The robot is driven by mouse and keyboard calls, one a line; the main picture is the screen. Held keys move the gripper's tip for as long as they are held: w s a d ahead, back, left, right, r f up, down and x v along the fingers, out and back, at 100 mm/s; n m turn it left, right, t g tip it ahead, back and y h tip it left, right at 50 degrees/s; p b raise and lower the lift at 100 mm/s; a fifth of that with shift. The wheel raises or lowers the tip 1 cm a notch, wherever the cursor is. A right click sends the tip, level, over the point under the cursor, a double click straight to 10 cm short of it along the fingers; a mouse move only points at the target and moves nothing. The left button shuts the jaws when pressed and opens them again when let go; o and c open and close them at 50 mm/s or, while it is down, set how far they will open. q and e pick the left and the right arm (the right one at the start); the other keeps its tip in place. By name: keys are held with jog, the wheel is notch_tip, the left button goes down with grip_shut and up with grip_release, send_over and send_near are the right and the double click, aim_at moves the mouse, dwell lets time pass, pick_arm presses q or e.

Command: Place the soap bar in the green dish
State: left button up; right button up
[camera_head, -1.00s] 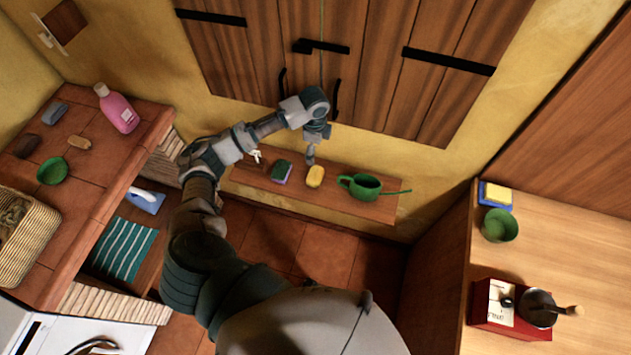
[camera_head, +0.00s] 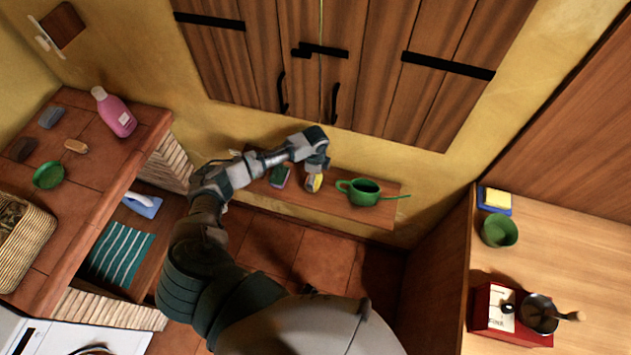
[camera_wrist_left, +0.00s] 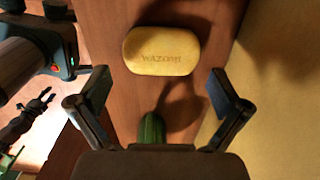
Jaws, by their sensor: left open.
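The soap bar (camera_head: 314,184) is a yellow, rounded block lying on the wooden wall shelf. In the left wrist view the soap bar (camera_wrist_left: 162,51) shows stamped lettering. My left gripper (camera_head: 317,174) is above it at the shelf. In the left wrist view my left gripper (camera_wrist_left: 160,84) is open and empty, with the soap just beyond its fingertips. A small round green dish (camera_head: 48,175) is on the tiled left counter. A green bowl (camera_head: 499,230) stands on the right counter. A dark claw-like shape shows in the left wrist view; I cannot tell if it is my right gripper.
A pink bottle (camera_head: 114,112), a basket (camera_head: 28,245) and small blocks are on the left counter. Wooden shutters (camera_head: 330,65) are above the shelf.

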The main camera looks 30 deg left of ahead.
pick_arm(q)
jog(key=f, duration=0.3)
jog(key=shift+a, duration=0.35)
jog(key=shift+a+f, duration=0.3)
jog(key=shift+d+r, duration=0.15)
jog(key=shift+d, duration=0.3)
jog(key=c, duration=1)
jog(key=shift+a+r, duration=0.25)
jog(key=shift+r, duration=0.5)
notch_tip(320, 180, up, 2)
jog(key=shift+s+a+r, duration=0.1)
jog(key=shift+a, duration=0.05)
jog(key=s+a+r, duration=0.1)
jog(key=s, duration=1.5)
jog(key=w+d+r+n, duration=0.4)
jog(key=r+n, duration=0.1)
jog(key=r, duration=0.1)
jog(key=w+d+r+n, duration=0.4)
jog(key=w+r+n, duration=0.1)
jog(key=r, duration=0.1)
jog(key=w+d+r+n+p, duration=0.1)
jog(key=w+d+r+n, duration=0.3)
jog(key=r, duration=0.3)
jog(key=shift+w+d+n, duration=0.1)
jog(key=shift+w+n, duration=0.1)
jog(key=shift+n, duration=0.5)
